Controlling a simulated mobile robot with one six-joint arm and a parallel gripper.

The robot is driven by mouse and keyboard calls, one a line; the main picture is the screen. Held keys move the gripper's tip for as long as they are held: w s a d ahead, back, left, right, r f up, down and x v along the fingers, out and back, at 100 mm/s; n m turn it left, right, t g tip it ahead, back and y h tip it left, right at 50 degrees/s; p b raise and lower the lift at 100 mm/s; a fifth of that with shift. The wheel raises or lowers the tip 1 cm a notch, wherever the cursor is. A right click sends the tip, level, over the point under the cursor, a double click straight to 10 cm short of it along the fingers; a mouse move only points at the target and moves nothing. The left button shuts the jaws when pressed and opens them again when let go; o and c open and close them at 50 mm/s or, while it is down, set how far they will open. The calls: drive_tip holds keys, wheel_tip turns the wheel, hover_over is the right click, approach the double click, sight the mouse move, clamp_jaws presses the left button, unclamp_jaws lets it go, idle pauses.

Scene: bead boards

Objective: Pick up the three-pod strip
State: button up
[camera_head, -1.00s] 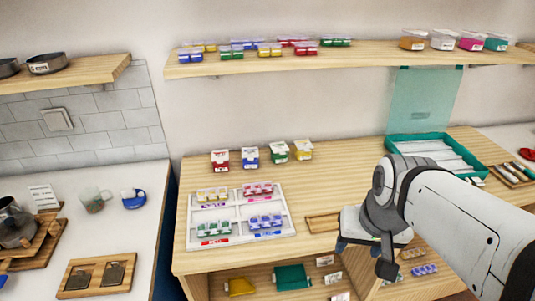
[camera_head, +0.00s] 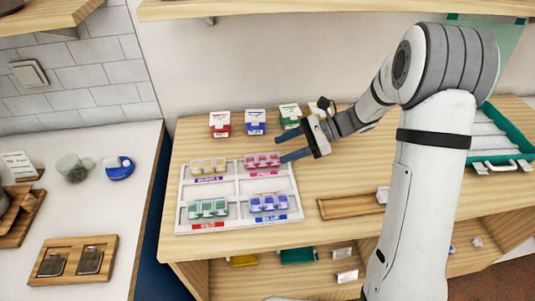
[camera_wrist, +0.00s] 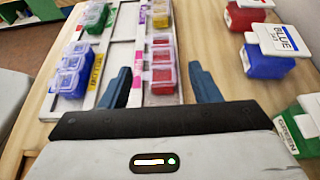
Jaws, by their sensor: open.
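A white bead board (camera_head: 234,187) lies on the wooden counter and holds several clear-lidded pod strips. The red strip (camera_head: 262,160) is in its top right compartment, the yellow strip (camera_head: 208,166) top left, the green strip (camera_head: 207,208) bottom left and the blue-purple strip (camera_head: 268,203) bottom right. More than one strip appears to have three pods. My gripper (camera_head: 290,146) is open and empty at the board's right edge, near the red strip. In the wrist view my fingers (camera_wrist: 158,68) stand apart with the red strip (camera_wrist: 163,80) showing between them; I cannot tell their height above it.
Labelled red (camera_head: 220,125), blue (camera_head: 255,123) and green (camera_head: 290,116) boxes stand behind the board, close to my gripper. An empty wooden tray (camera_head: 350,208) lies right of the board. A teal tray (camera_head: 498,150) is at the far right.

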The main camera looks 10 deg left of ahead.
sight(264, 157)
drive_tip(key=shift+w+a+f, duration=0.15)
drive_tip(key=shift+a+f, duration=0.05)
drive_tip(key=shift+a, duration=0.1)
drive_tip(key=shift+x, duration=0.9)
drive_tip(key=x, duration=0.5)
drive_tip(key=shift+f+p, duration=0.15)
drive_tip(key=shift+p, duration=0.25)
drive_tip(key=c, duration=0.9)
